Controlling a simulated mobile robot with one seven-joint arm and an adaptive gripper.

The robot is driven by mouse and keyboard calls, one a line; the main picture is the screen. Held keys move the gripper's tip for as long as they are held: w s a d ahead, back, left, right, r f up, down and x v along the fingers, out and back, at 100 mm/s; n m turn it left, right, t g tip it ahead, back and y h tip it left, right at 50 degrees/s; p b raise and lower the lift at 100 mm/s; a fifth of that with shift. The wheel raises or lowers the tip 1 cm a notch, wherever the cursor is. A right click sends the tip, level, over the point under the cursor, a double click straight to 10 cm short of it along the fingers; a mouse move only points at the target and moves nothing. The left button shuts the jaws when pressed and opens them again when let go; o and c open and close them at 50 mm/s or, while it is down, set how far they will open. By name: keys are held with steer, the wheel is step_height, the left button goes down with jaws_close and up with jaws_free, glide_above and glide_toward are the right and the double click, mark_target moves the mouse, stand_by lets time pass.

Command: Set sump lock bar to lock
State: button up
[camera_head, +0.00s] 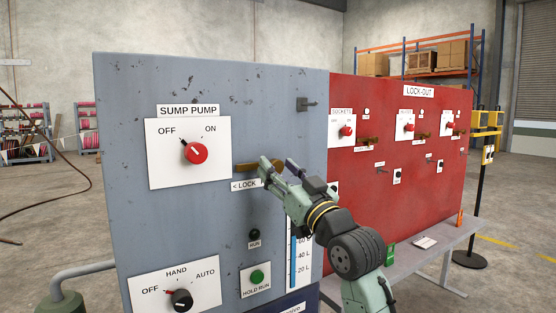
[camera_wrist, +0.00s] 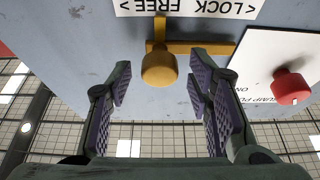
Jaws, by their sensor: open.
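The sump lock bar (camera_head: 247,166) is a brass-yellow bar on the grey-blue panel, just above a white label (camera_head: 244,185) whose visible words include LOCK. Its left end lies close to the sump pump switch plate (camera_head: 222,165). In the wrist view, the yellow bar (camera_wrist: 205,48) carries a round yellow knob (camera_wrist: 158,68) that stands out from the panel. My gripper (camera_head: 278,165) is open at the bar's right part and hides some of it. In the wrist view, its fingers (camera_wrist: 161,80) stand on either side of the knob, with gaps visible.
The red sump pump knob (camera_head: 194,153) is left of the bar, its pointer toward OFF; it also shows in the wrist view (camera_wrist: 290,87). A small dark peg (camera_head: 306,104) projects above. The red lock-out panel (camera_head: 390,185) stands to the right.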

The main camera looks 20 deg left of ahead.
steer(key=shift+w+a+r, duration=0.15)
steer(key=shift+w+a, duration=0.15)
steer(key=shift+a, duration=0.15)
jaws_close()
stand_by(0.4)
